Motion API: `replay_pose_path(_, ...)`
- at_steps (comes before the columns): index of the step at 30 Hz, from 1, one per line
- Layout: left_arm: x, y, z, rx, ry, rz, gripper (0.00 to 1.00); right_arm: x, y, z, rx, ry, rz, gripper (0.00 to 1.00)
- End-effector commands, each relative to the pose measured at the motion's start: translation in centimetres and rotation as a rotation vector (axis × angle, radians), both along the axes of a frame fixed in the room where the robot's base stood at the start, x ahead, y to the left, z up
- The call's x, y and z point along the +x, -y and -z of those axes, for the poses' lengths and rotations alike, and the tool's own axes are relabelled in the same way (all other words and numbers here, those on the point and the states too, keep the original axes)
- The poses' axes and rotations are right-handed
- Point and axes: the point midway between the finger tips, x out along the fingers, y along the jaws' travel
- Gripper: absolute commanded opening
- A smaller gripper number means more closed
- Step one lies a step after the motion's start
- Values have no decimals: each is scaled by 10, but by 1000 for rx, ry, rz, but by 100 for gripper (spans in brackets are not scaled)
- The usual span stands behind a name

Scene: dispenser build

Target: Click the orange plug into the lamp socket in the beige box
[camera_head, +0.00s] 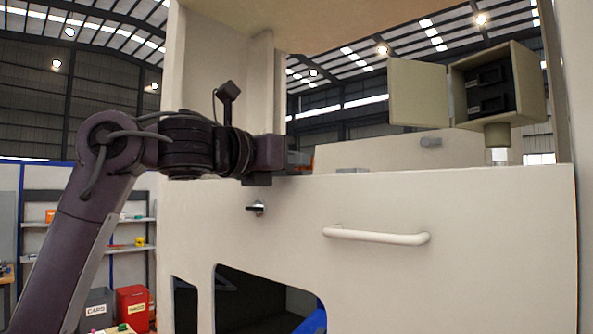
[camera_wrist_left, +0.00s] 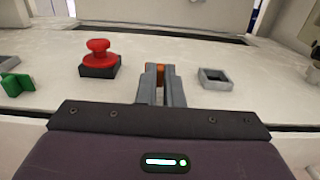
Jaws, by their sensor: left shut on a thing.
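My left gripper (camera_head: 298,160) reaches in from the left, just above the top edge of the beige panel. In the left wrist view its fingers (camera_wrist_left: 160,84) are shut on the orange plug (camera_wrist_left: 160,70), of which only a small orange part shows between them. In the head view I cannot make out the plug. The gripper is well left of the box. My right gripper is not in view.
In the left wrist view a red button (camera_wrist_left: 98,54) stands left of the fingers, a square grey frame (camera_wrist_left: 215,79) right, and a green knob (camera_wrist_left: 9,86) far left. The panel (camera_head: 450,285) carries a handle (camera_head: 376,236). Open air lies between gripper and box.

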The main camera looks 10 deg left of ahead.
Motion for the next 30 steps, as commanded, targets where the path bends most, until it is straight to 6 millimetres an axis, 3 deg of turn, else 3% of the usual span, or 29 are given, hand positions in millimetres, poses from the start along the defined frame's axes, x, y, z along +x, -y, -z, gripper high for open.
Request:
replay_pose_path(16, -1, -1, -18, -1, 1, 0, 0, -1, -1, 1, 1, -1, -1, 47)
replay_pose_path(30, -24, -17, -18, -1, 2, -2, 0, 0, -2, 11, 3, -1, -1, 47)
